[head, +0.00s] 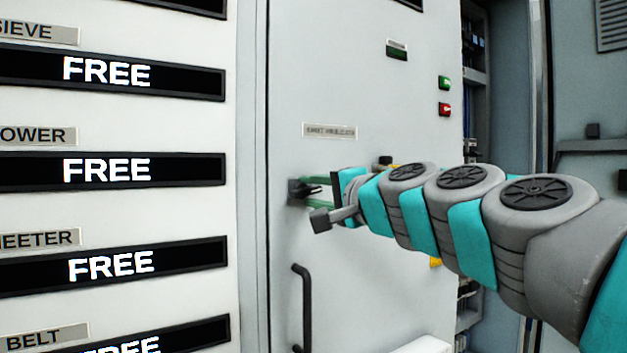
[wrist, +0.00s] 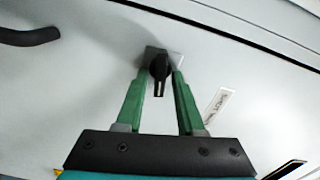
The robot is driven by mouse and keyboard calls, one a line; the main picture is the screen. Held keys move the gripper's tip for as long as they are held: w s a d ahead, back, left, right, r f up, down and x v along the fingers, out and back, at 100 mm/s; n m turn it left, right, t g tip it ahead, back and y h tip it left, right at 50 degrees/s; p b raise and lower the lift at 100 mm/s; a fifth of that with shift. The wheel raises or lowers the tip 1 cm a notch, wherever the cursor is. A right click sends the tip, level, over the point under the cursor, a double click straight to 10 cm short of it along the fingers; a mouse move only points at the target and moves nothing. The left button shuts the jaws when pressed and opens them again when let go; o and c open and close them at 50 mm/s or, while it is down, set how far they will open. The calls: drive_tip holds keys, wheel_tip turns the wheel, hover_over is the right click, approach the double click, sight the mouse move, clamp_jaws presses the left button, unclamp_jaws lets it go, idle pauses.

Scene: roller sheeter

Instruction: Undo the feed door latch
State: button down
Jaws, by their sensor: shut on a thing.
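The latch is a small black turn-knob on a grey square plate on the pale door (head: 350,60). In the head view the latch (head: 297,189) sits near the door's left edge, partly behind my gripper (head: 312,192). In the wrist view the latch (wrist: 160,68) stands between the two green fingers of my gripper (wrist: 160,78). The fingers are shut on it, one on each side near their tips. Its narrow slotted end points down in the wrist picture, towards the gripper body. The door lies flat against the frame at its left edge.
A dark bar handle (head: 303,308) is below the latch. A nameplate (head: 330,130), too blurred to read, is above it. Green (head: 445,82) and red (head: 445,109) buttons are at upper right. Left, a panel has several displays (head: 110,171) reading FREE.

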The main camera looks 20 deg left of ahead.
drive_tip(key=shift+m+p, duration=0.6)
drive_tip(key=shift+m, duration=0.4)
drive_tip(key=c, duration=0.9)
unclamp_jaws()
drive_tip(key=shift+o, duration=0.2)
drive_tip(key=v, duration=0.7)
drive_tip(key=shift+s+d+b, duration=0.25)
drive_tip(key=shift+b, duration=0.05)
drive_tip(key=shift+f, duration=0.1)
